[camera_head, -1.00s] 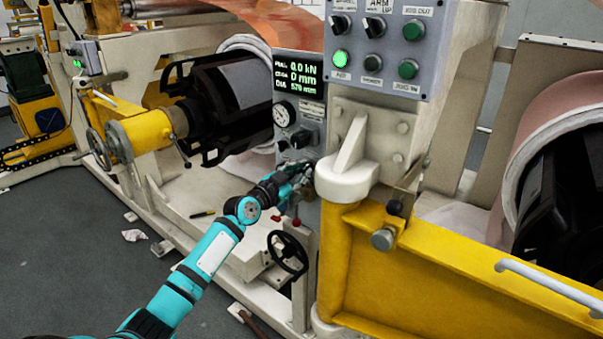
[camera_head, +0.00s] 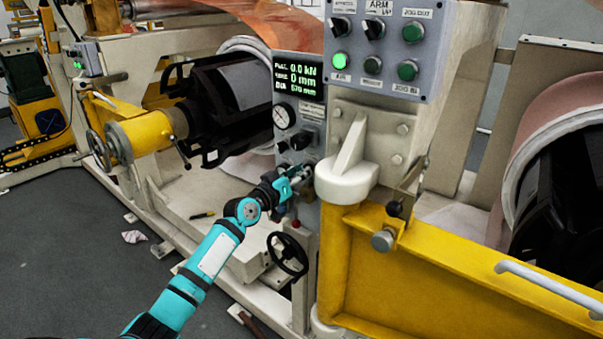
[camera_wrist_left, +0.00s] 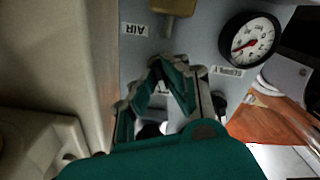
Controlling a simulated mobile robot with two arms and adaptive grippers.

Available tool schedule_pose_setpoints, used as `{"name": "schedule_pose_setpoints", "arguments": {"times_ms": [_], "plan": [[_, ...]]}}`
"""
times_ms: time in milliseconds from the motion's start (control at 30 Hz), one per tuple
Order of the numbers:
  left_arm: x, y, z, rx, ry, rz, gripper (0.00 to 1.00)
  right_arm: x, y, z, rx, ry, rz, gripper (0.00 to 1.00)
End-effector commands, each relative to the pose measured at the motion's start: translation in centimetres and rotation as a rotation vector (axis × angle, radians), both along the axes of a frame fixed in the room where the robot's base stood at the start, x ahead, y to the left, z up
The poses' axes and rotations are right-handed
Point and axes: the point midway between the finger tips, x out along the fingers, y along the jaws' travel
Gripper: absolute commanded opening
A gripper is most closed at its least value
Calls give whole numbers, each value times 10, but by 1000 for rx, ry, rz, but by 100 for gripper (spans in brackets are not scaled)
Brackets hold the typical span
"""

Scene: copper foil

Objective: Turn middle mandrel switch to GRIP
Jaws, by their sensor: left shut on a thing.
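The narrow grey control panel (camera_head: 281,155) stands at the centre of the head view. My left gripper (camera_head: 304,176) is against its lower part, below a black knob (camera_head: 300,140). In the left wrist view my left gripper (camera_wrist_left: 172,122) has its fingers closed in front of the panel face. It is shut on a switch on the panel; the fingers hide most of that switch, so its pointer position and GRIP marking cannot be read. My right gripper is not in view.
A pressure gauge (camera_head: 284,117) and a green readout (camera_head: 298,78) are above. A black handwheel (camera_head: 288,254) is below my left gripper. A yellow beam (camera_head: 460,260) and its white pivot (camera_head: 346,180) stand close on the right. A button box (camera_head: 385,45) hangs above right.

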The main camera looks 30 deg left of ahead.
Motion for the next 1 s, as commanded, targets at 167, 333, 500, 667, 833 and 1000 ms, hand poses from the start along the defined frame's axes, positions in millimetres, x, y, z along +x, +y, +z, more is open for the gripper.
{"name": "schedule_pose_setpoints", "arguments": {"times_ms": [167,333,500,667,833,1000], "plan": [[0,0,-1,-63,6,0,0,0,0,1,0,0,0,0],[0,0,-1,-90,8,0,0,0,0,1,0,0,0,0],[0,0,-1,-98,9,0,0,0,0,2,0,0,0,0],[0,0,-1,-98,9,0,0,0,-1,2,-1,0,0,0],[0,0,-1,-98,9,0,20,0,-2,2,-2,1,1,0],[0,0,-1,-96,8,0,32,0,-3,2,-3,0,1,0]]}}
